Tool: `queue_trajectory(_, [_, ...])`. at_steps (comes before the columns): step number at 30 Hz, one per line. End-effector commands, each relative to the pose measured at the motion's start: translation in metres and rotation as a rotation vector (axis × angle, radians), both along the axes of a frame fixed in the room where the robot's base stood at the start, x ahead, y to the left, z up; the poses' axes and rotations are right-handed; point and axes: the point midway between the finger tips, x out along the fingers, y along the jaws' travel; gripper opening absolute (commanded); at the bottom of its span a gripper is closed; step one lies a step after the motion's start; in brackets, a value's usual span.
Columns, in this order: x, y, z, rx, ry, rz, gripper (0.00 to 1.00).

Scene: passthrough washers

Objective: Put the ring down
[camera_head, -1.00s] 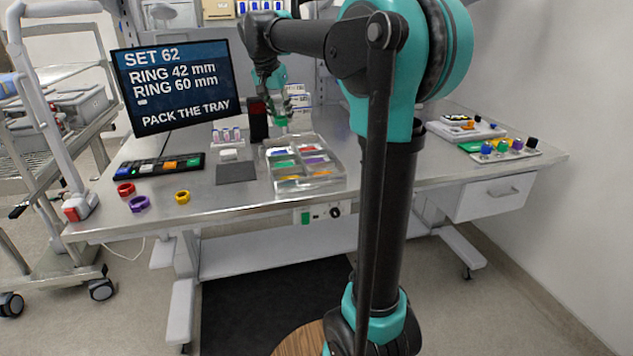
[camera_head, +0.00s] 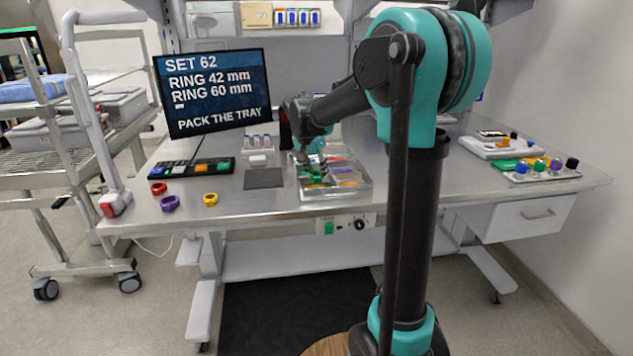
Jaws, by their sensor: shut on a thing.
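My gripper (camera_head: 312,172) is low over the left part of a clear tray (camera_head: 335,193) with compartments, on the bench. It is shut on a ring, but the ring is too small and too covered by the fingers to make out. Whether it touches the tray floor, I cannot tell. Green, purple and orange patches show in the tray's compartments. Three loose rings lie on the bench to the left: a red ring (camera_head: 158,188), a purple ring (camera_head: 170,203) and a yellow ring (camera_head: 210,199).
A screen (camera_head: 212,92) reads "SET 62, RING 42 mm, RING 60 mm, PACK THE TRAY". A dark mat (camera_head: 263,178) lies left of the tray. A button panel (camera_head: 191,168) is farther left. Coloured knobs (camera_head: 541,167) stand at the right. Bare bench lies right of the tray.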

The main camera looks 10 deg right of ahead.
Motion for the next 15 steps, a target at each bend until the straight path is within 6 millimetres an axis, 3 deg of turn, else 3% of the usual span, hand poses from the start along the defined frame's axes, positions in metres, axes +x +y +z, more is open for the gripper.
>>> queue_trajectory(9, [0.0,0.0,-0.036,0.0,0.0,0.0,0.19])
queue_trajectory(15, [0.0,0.0,-0.04,0.0,0.0,0.0,0.19])
